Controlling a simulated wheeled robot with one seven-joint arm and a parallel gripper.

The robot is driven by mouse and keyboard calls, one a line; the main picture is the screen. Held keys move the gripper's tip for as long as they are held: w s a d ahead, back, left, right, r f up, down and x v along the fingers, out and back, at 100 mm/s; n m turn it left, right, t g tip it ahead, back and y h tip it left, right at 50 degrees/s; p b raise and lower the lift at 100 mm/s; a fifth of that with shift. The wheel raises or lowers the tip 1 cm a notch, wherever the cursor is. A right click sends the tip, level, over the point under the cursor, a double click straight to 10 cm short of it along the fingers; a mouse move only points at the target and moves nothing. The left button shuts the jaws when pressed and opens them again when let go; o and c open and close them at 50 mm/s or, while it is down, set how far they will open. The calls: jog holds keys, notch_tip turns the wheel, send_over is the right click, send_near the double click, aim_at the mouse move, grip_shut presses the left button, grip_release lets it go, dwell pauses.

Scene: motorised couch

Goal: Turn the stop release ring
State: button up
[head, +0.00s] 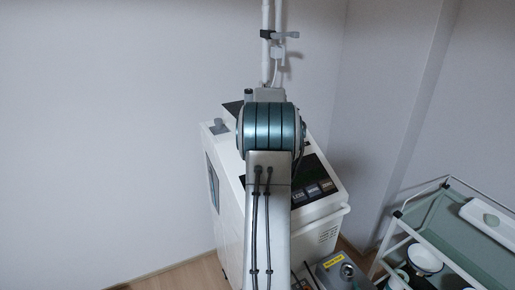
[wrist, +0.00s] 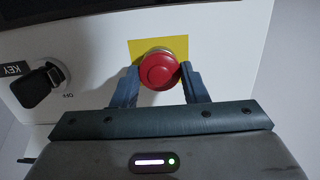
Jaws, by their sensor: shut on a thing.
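The stop button with its release ring (wrist: 159,70) is a red round knob on a yellow square plate (wrist: 141,48), on a white panel, in the wrist view. My gripper (wrist: 157,83) has one finger on each side of the red knob and is shut on it. The ring's markings cannot be made out. In the head view my arm hides the gripper and the stop button.
A black key switch (wrist: 38,86) with a KEY label sits left of the button. In the head view a white machine (head: 231,227) stands behind my arm. A trolley (head: 455,222) with bowls and a tray stands at right. A grey box with a yellow label (head: 340,273) is low in front.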

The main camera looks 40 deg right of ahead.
jog(key=shift+m, duration=0.3)
jog(key=shift+m, duration=2.8)
jog(key=o, duration=1)
jog(key=shift+c, duration=0.2)
jog(key=b+v, duration=0.2)
jog(key=v, duration=1.1)
jog(key=shift+s+d+r+b, duration=0.15)
jog(key=shift+s+r+b, duration=0.15)
jog(key=shift+s, duration=0.05)
